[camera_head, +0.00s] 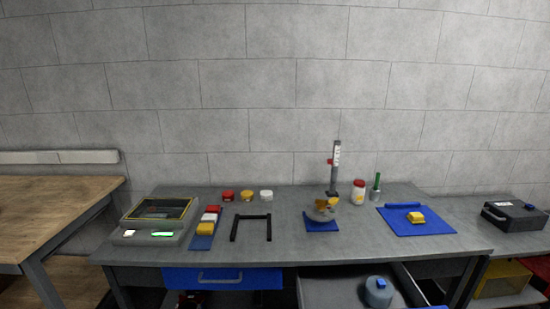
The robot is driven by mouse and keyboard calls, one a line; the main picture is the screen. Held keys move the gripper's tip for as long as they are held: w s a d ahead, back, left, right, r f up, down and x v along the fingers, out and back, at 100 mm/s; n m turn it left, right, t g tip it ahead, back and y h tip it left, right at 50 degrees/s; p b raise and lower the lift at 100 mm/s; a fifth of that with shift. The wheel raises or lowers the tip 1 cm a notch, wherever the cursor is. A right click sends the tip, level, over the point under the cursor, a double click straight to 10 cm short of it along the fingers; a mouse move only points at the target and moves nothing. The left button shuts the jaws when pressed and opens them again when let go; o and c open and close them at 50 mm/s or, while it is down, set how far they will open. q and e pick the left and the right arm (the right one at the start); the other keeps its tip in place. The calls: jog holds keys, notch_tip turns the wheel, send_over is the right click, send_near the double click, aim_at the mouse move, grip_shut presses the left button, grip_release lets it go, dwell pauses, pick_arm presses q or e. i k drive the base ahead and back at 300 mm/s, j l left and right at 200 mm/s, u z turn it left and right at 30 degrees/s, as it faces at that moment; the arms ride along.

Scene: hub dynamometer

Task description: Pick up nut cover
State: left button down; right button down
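Neither of my grippers shows in the head view. I cannot tell for sure which object is the nut cover. A red round piece (228,196), a yellow round piece (247,196) and a white round piece (266,196) stand in a row at the back of the grey table (290,248). A red block (213,209), a white block (210,217) and a yellow block (205,229) sit on a blue strip (199,243). A grey and yellow hub-like part (321,211) rests on a blue mat (322,226).
A black frame (236,226) lies mid-table. An upright gauge (336,165), red-lidded jar (358,194) and green-topped bottle (376,186) stand behind. A yellow piece (417,218) lies on a blue mat (397,228). An open drawer (325,285) holds a grey round object (378,292).

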aim_at(379, 293)
jog(key=l+z, duration=0.1)
jog(key=z, duration=0.4)
jog(key=l+z, duration=0.1)
jog(key=z, duration=0.35)
